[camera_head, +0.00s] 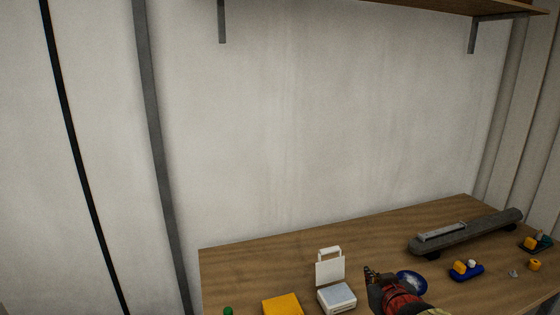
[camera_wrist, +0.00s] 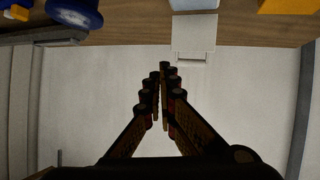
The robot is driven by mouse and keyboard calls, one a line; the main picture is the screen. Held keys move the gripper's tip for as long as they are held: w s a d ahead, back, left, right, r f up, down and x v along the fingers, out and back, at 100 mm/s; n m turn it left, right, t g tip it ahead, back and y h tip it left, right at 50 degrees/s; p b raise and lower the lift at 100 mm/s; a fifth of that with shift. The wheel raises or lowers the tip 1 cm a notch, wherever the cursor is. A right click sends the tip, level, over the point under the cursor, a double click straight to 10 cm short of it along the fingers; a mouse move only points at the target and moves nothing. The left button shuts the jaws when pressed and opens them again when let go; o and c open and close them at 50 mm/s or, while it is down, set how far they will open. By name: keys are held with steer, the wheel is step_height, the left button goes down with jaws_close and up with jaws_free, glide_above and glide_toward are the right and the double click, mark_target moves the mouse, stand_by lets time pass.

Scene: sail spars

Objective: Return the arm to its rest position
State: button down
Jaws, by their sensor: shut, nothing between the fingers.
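My gripper (camera_head: 370,271) is at the lower right of the head view, over the wooden table between the white box and the blue round dish. Its fingers are shut and empty. In the wrist view the fingers (camera_wrist: 160,70) come together at the middle, with the pale wall behind them. Most of my arm is cut off by the bottom edge of the head view.
The wooden table (camera_head: 240,262) holds a white open-lidded box (camera_head: 337,298), a yellow block (camera_head: 283,305), a blue dish (camera_head: 411,283), a blue tray (camera_head: 466,274) and a long grey bar (camera_head: 480,230). A shelf (camera_head: 460,5) hangs above.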

steer(key=s+a+g, duration=0.2)
steer(key=s+g, duration=0.1)
steer(key=s, duration=1.1)
steer(key=s+a+r+m+g, duration=0.1)
steer(key=s+a+g, duration=0.2)
steer(key=s, duration=1.2)
steer(key=shift+a+g+y, duration=0.15)
steer(key=shift+g+y, duration=0.15)
steer(key=shift+g, duration=0.2)
